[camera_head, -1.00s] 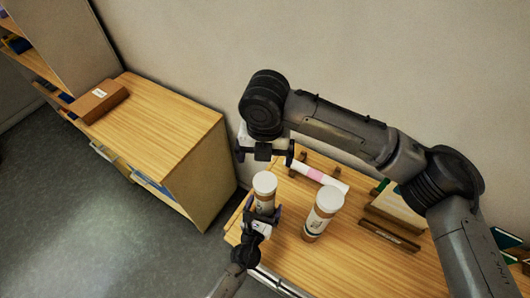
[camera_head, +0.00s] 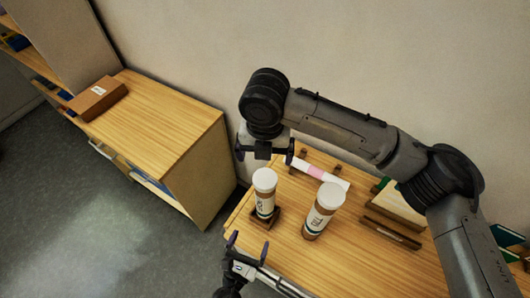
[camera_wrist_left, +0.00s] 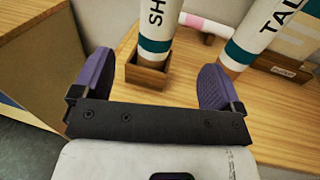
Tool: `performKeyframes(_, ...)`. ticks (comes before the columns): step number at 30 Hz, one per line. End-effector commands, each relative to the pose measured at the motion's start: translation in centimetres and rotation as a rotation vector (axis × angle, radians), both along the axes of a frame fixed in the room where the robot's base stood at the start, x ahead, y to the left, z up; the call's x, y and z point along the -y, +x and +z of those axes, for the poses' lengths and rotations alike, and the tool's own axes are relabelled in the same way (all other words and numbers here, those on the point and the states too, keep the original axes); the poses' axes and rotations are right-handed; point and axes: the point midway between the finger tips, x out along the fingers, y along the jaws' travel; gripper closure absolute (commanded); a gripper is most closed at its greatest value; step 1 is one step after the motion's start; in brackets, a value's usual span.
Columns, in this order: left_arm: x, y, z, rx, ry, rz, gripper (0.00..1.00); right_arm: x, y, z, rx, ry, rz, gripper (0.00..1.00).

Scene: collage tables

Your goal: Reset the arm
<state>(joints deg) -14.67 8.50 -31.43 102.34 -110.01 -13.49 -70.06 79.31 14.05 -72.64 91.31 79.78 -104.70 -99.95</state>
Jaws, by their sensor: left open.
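My left gripper (camera_head: 248,246) is open and empty at the table's front left edge. The left wrist view shows its two purple fingers (camera_wrist_left: 155,78) wide apart, with nothing between them. The white-capped tube with "SH" lettering (camera_head: 264,193) stands upright in a small wooden holder (camera_wrist_left: 147,76), just beyond the fingers and apart from them. The "TALL" tube (camera_head: 322,210) stands to its right; it also shows in the left wrist view (camera_wrist_left: 262,35). My right gripper (camera_head: 265,152) hangs above the back of the table, fingers apart and empty.
A white and pink roll (camera_head: 318,174) lies across small wooden supports at the back. A wooden bar (camera_head: 390,233) and a framed panel (camera_head: 400,208) are at the right. A separate cabinet (camera_head: 165,125) with a brown box (camera_head: 97,98) stands left, across a gap.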

Motion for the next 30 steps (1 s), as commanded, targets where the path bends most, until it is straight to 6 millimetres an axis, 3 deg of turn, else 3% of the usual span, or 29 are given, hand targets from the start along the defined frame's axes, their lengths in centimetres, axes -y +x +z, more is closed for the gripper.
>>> performKeyframes(23, -0.4, -0.6, 0.1, -0.002, -0.008, 0.005, 0.08, -0.1, -0.1, -0.3, -0.001, 0.003, -0.003, 0.02)
performKeyframes(26, -1.1, -0.5, 0.5, -0.013, -0.066, 0.040, 0.08, -0.5, -0.6, -1.4, -0.007, 0.024, -0.027, 0.02)
performKeyframes(30, -3.7, -0.2, 1.7, -0.057, -0.276, 0.160, 0.08, -1.7, -2.4, -4.5, -0.023, 0.101, -0.124, 0.02)
